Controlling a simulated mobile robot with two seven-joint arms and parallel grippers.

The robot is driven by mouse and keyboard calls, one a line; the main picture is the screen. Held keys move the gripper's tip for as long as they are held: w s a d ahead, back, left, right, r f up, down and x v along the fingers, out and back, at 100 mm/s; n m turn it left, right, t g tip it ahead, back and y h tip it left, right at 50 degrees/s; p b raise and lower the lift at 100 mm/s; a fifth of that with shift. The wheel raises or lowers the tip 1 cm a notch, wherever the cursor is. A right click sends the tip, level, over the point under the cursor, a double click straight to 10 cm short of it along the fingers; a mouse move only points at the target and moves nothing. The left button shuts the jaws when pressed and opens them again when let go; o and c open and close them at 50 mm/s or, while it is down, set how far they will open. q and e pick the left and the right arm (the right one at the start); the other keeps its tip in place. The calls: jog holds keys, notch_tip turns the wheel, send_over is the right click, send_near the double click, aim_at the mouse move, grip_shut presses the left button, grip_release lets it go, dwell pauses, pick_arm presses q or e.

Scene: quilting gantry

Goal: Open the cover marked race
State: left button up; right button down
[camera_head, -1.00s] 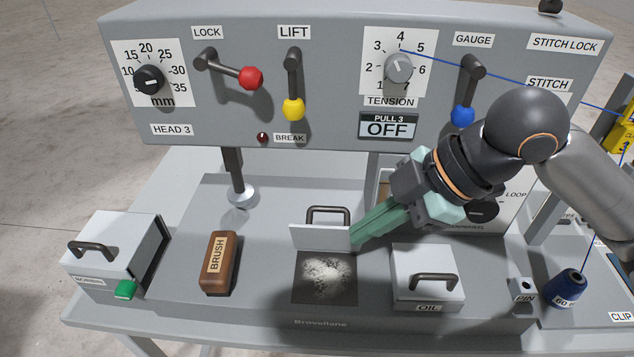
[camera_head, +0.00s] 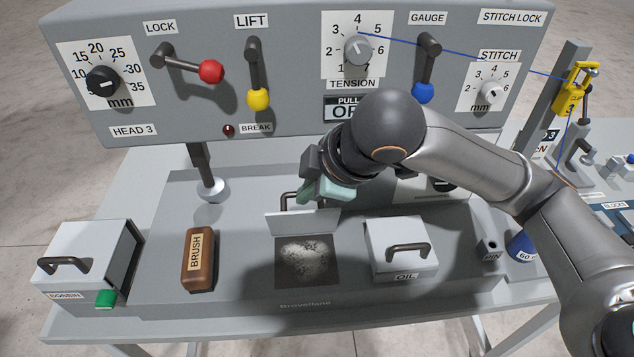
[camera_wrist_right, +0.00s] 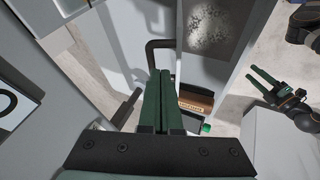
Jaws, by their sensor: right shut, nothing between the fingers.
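The cover (camera_head: 303,222) stands upright on its hinge edge, behind a dark square recess (camera_head: 307,265) holding pale lint. No race label is readable on it. Its dark bar handle (camera_head: 289,200) is on the far side and also shows in the right wrist view (camera_wrist_right: 151,58). My right gripper (camera_head: 306,194) is behind the upright cover, close to the handle. Its green fingers (camera_wrist_right: 160,77) are shut together with nothing between them, and the handle is outside them. My left gripper (camera_wrist_right: 262,86) shows at the right of the right wrist view, fingers apart and empty.
A brush (camera_head: 199,258) lies left of the recess. The oil cover (camera_head: 395,237) is shut on its right. The bobbin box (camera_head: 83,252) is at far left. The head panel (camera_head: 290,40) with its levers and dials rises behind, close to my right arm.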

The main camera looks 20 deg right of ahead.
jog(key=shift+w+a+f, duration=0.15)
jog(key=shift+w+f, duration=0.1)
jog(key=shift+f, duration=0.1)
jog(key=w+p, duration=0.2)
jog(key=w+d+p, duration=0.1)
jog(key=shift+r, duration=0.25)
dwell(0.4)
